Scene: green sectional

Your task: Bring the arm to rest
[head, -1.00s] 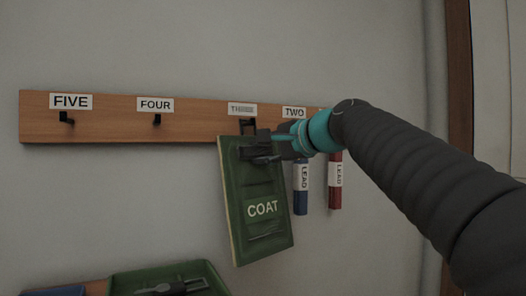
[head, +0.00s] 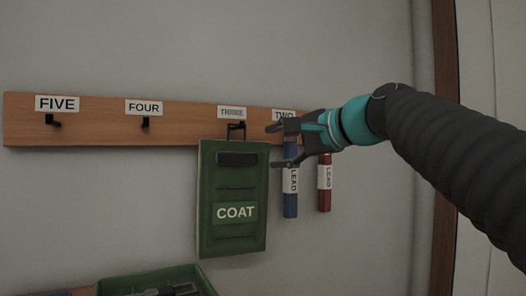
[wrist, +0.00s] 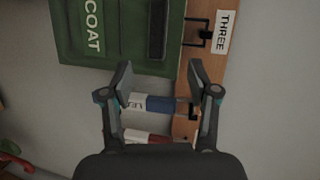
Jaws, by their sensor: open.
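My gripper (head: 274,145) is open and empty in the head view, in front of the wooden hook rail near the label TWO. The wrist view shows its two fingers (wrist: 160,80) spread apart. A green panel marked COAT (head: 235,185) hangs from the hook under the label THREE, just left of my gripper and apart from it. The panel also shows at the top of the wrist view (wrist: 115,45). My arm reaches in from the right of the head view and hides the rail's right end.
The wooden rail (head: 85,120) carries bare hooks under FIVE (head: 52,121) and FOUR (head: 145,122). A blue LEAD item (head: 290,200) and a red LEAD item (head: 325,198) hang below my gripper. A green tray (head: 205,280) is at the lower left. A brown frame (head: 443,100) stands at right.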

